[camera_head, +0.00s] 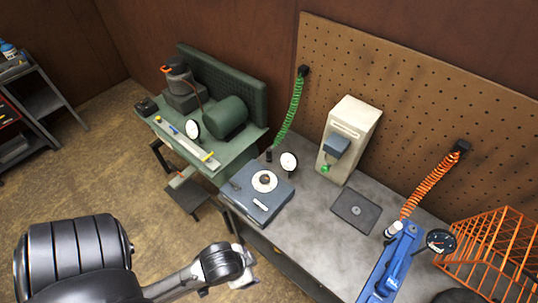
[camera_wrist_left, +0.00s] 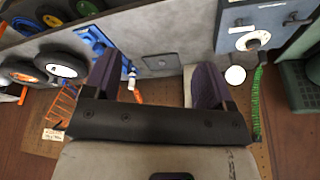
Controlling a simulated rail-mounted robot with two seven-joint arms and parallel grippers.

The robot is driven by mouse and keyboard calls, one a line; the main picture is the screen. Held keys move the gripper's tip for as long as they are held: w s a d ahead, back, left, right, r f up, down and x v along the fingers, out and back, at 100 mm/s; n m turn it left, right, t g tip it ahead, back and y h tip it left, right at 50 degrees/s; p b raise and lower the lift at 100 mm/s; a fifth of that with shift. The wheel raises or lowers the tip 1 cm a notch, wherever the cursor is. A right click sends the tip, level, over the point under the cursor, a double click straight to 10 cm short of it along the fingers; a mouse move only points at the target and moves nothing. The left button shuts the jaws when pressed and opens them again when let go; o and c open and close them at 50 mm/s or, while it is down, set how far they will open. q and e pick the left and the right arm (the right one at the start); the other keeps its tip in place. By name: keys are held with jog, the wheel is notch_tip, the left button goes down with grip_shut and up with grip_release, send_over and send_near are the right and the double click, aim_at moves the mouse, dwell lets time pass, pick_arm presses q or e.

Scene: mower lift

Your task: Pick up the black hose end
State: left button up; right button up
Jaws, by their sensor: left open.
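The green coiled hose (camera_head: 290,112) hangs from the pegboard. Its small black end (camera_head: 269,155) is at the back edge of the blue-grey box, beside a round white gauge. My left gripper (camera_head: 244,267) is in front of the workbench, well apart from the hose end. In the left wrist view its two dark fingers (camera_wrist_left: 153,80) are spread with nothing held between them. My right gripper is not in view.
The blue-grey box (camera_head: 257,193) stands at the bench's left end. A beige cabinet (camera_head: 349,138), a dark plate (camera_head: 355,211) and a blue tool (camera_head: 392,264) are farther right. An orange coiled hose (camera_head: 430,186) hangs near an orange wire basket (camera_head: 497,247). A green bench (camera_head: 212,145) is at the left.

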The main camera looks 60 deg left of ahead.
pick_arm(q)
jog(key=shift+a, duration=0.1)
jog(key=shift+c, duration=0.3)
jog(key=shift+a, duration=0.1)
jog(key=shift+c, duration=0.9)
